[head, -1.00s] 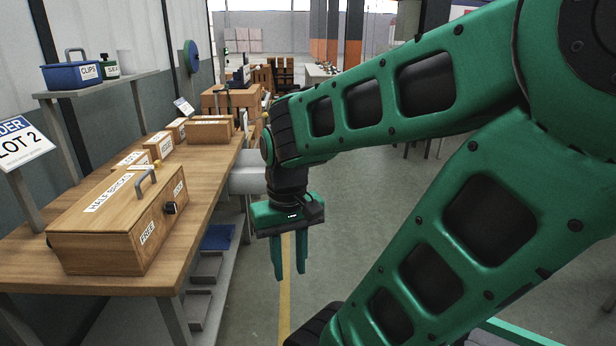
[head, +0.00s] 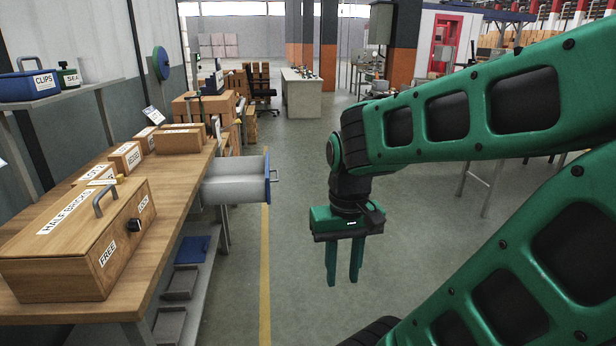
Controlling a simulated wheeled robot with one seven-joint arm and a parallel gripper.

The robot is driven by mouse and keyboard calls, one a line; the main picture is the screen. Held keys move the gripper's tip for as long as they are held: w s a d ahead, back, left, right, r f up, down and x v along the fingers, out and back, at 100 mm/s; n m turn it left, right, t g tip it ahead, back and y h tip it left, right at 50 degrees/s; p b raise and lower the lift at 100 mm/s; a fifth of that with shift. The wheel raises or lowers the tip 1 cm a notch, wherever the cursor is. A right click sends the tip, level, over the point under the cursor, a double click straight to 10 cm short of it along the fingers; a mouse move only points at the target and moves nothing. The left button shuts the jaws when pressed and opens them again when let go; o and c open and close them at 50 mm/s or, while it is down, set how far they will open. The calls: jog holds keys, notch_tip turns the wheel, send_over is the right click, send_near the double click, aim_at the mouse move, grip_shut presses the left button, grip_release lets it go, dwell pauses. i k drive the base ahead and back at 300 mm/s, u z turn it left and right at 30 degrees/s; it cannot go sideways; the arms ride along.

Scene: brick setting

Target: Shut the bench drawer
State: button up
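The bench drawer (head: 232,184) stands pulled out from the right side of the wooden bench (head: 172,215). It is pale grey with a blue front panel (head: 267,180) and a small handle (head: 274,176) facing right. My gripper (head: 343,276) hangs down over the floor, to the right of the drawer front and apart from it. Its two green fingers are apart, with nothing between them.
A wooden box labelled HALF BRICKS (head: 82,240) sits on the bench's near end, with smaller boxes behind it. A shelf (head: 62,95) holds a blue CLIPS bin (head: 27,86). Floor between drawer and gripper looks clear.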

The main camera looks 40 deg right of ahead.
aim_at(234, 180)
jog(key=z, duration=2.05)
jog(key=i, duration=2)
jog(key=u, duration=1.85)
